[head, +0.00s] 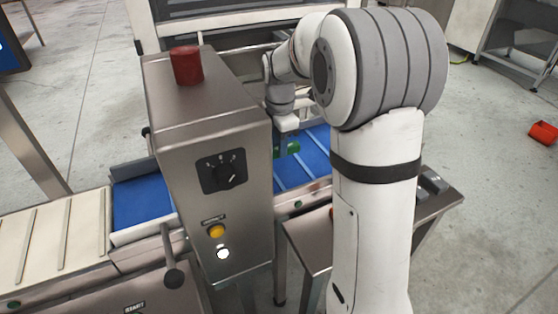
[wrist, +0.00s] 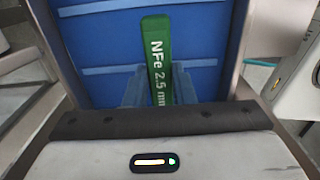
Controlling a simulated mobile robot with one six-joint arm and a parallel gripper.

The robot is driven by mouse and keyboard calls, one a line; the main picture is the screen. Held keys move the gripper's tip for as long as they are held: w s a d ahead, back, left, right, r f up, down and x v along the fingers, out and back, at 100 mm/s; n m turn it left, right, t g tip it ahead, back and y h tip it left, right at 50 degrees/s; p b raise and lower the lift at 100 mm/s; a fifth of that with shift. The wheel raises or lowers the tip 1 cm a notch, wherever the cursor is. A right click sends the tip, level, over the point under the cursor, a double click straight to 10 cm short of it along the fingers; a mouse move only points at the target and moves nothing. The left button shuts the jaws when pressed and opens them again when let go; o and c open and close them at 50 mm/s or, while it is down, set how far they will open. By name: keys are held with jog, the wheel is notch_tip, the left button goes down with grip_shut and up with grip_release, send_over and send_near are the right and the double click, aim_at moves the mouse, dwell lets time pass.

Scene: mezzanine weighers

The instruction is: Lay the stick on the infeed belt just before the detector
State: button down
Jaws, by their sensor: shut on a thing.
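The green test stick (wrist: 158,45), marked "NFe 2.5 mm", is between the fingers of my gripper (wrist: 160,88) in the wrist view. It points away from me, roughly along the view's upright direction, over the blue cleated belt (wrist: 103,45). In the head view a bit of the green stick (head: 293,148) shows beside my gripper (head: 283,147), over the blue belt (head: 312,165) right of the detector (head: 210,130). The detector is a steel housing with a dial. I cannot tell whether the stick touches the belt.
A red beacon (head: 187,65) tops the detector. The blue belt comes out again at its left (head: 143,198), next to a pale cleated conveyor (head: 55,240). A steel stand (head: 310,243) is in front of the right belt. A red object (head: 543,132) lies on the floor.

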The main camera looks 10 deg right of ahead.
aim_at(281, 169)
notch_tip(281, 169, down, 5)
jog(key=shift+d+r+b, duration=0.1)
jog(key=shift+d+b, duration=0.05)
jog(key=shift+b, duration=0.35)
jog(key=c, duration=1.2)
grip_release()
notch_tip(281, 169, up, 12)
jog(key=shift+r+p, duration=0.1)
jog(key=shift+p, duration=1.15)
